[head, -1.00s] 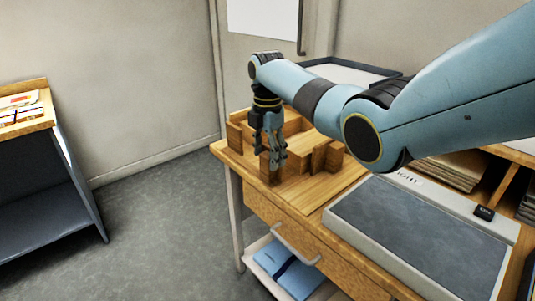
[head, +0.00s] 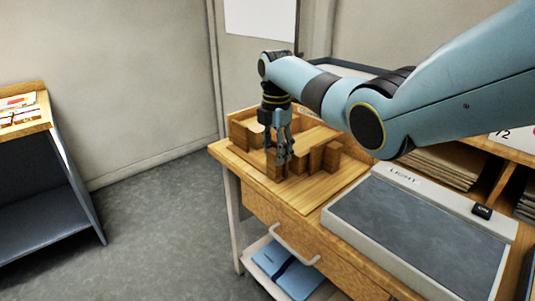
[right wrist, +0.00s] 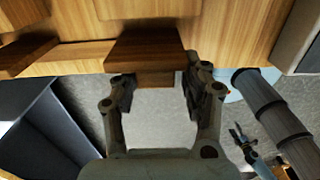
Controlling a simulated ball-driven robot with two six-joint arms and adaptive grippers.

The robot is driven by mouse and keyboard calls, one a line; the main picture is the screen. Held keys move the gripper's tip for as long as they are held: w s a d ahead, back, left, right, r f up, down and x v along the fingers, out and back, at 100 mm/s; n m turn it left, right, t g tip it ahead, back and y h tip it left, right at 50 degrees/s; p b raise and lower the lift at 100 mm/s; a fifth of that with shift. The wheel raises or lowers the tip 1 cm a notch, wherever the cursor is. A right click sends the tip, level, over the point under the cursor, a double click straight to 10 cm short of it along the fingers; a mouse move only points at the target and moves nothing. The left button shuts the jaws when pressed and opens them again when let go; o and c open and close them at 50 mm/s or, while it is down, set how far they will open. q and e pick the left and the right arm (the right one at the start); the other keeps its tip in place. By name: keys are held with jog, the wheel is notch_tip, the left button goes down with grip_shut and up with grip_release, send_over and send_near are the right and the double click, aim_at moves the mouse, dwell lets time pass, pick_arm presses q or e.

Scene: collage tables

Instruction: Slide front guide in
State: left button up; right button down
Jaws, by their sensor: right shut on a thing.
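The front guide looks to be the small brown wooden block (head: 275,171) at the front of a wooden fixture (head: 322,129) on the table. My right gripper (head: 281,160) points down and is shut on this block. In the right wrist view the block (right wrist: 145,48) shows between the two fingers. Its lower part and its contact with the board are partly hidden by the fingers.
Other wooden blocks (head: 332,156) stand close to the right of the held block. A grey light pad (head: 420,238) lies at the table's right. A drawer handle (head: 295,245) sticks out in front. Another table (head: 25,125) stands at far left.

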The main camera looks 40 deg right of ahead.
jog(key=shift+w+d+r, duration=0.1)
jog(key=shift+w+d, duration=0.1)
jog(key=shift+d, duration=0.2)
jog(key=shift+w+d+r, duration=0.1)
jog(key=shift+w+d, duration=0.05)
jog(key=shift+d, duration=0.25)
jog(key=shift+d+r, duration=0.1)
jog(key=shift+r, duration=0.05)
jog(key=c, duration=1)
grip_release()
jog(key=shift+w, duration=0.1)
jog(key=shift+o, duration=1)
jog(key=shift+w+f, duration=0.15)
jog(key=shift+f, duration=0.05)
jog(key=shift+s, duration=0.2)
notch_tip(320, 180, up, 12)
jog(key=shift+f, duration=0.1)
